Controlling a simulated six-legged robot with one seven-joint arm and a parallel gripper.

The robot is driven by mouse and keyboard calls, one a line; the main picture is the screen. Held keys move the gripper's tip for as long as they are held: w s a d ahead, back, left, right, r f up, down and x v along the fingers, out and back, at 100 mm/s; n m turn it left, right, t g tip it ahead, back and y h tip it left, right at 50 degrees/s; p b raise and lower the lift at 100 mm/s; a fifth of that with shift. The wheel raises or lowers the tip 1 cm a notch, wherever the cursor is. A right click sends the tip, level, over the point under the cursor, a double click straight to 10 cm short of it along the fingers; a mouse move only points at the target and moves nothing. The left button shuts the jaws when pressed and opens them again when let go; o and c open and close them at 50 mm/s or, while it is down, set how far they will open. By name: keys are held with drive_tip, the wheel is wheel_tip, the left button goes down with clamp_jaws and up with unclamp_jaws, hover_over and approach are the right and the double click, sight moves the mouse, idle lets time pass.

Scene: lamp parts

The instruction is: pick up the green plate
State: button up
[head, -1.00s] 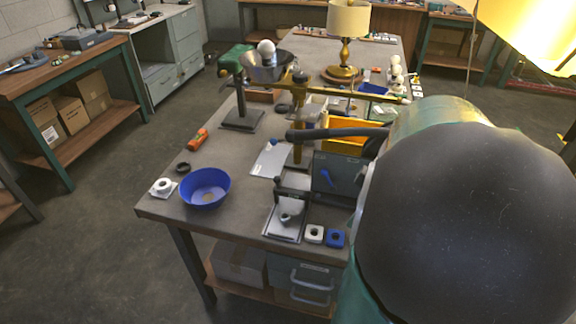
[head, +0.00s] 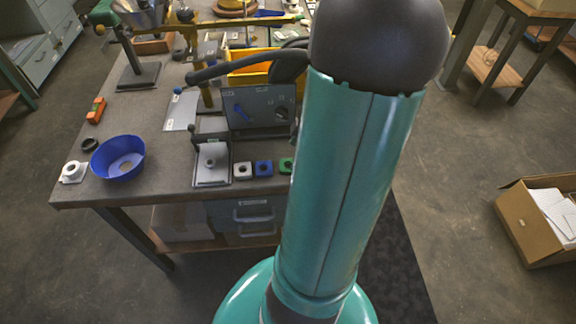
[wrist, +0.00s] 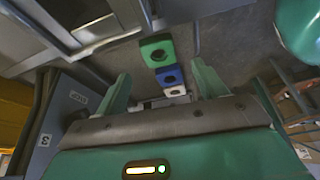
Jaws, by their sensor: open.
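The green plate (head: 287,165) is a small square with a round dark hole, lying on the bench near its front edge, partly hidden by my arm in the head view. In the wrist view the green plate (wrist: 157,51) lies ahead of my gripper (wrist: 160,72), between the lines of its two fingers and apart from them. My gripper is open with nothing between its fingers. My arm hides it in the head view.
A blue plate (head: 264,168) and a white plate (head: 243,171) lie in a row beside the green one. A grey upright panel (head: 258,108) stands just behind. A blue bowl (head: 118,158) is at left. An open carton (head: 540,225) is on the floor at right.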

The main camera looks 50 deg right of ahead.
sight(284, 168)
drive_tip(key=x, duration=0.5)
drive_tip(key=shift+w+f, duration=0.1)
drive_tip(key=c, duration=1.1)
